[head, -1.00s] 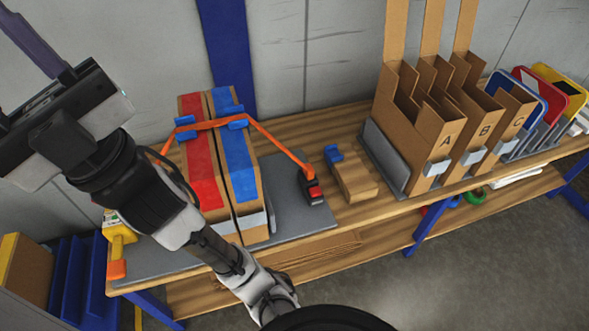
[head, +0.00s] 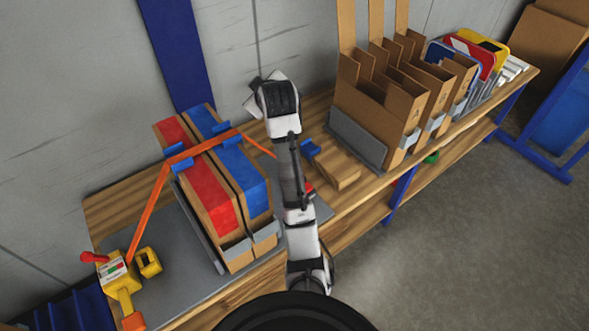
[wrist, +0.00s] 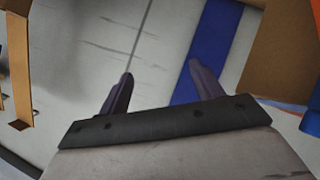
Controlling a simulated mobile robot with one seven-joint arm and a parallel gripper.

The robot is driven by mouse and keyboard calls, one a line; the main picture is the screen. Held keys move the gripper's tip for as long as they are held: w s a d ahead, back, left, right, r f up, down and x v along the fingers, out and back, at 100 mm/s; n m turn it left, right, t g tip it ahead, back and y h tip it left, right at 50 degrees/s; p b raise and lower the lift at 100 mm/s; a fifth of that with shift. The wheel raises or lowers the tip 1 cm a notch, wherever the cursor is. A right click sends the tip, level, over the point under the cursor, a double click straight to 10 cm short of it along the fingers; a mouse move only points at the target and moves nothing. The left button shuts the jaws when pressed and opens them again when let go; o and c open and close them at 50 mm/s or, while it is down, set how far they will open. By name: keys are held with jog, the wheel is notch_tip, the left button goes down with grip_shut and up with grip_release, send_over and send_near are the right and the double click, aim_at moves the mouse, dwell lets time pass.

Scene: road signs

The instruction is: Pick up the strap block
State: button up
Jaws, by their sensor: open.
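A tan block (head: 337,172) lies on the wooden bench with a small blue piece (head: 309,148) at its back left end; I take it as the strap block, though I cannot be sure. Blue corner pieces (head: 179,162) also sit under the orange strap (head: 202,147) on two cartons. My gripper shows in the wrist view (wrist: 160,69), its two dark fingers apart with nothing between them, facing the grey wall. In the head view my arm stands just left of the tan block and the fingers are not clear.
Two cartons with red (head: 207,190) and blue (head: 240,172) tops stand on a grey mat (head: 175,270). A yellow strap tool (head: 118,275) stands at the left. Cardboard sorters (head: 375,100) and road signs (head: 487,55) fill the bench's right. My arm partly hides a red piece (head: 309,188).

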jog(key=d+f+n+g+h, duration=0.1)
jog(key=d+f+n+g, duration=0.1)
jog(key=f+n, duration=0.3)
jog(key=s+d+f+n+g+h+b, duration=0.1)
jog(key=d+f+n+g, duration=0.2)
jog(key=f, duration=0.6)
jog(key=s+d+f+n+g+h, duration=0.1)
jog(key=d+f+n+g, duration=0.2)
jog(key=f+n+g, duration=0.3)
jog(key=shift+d+f+n+b, duration=0.2)
jog(key=shift+f+n+b, duration=0.15)
jog(key=shift+f, duration=0.25)
jog(key=shift+s+f+p, duration=0.1)
jog(key=shift+f+p, duration=0.9)
jog(key=shift+f, duration=2.1)
jog(key=shift+a, duration=0.1)
jog(key=shift+c, duration=0.2)
jog(key=c, duration=1)
jog(key=shift+r, duration=0.15)
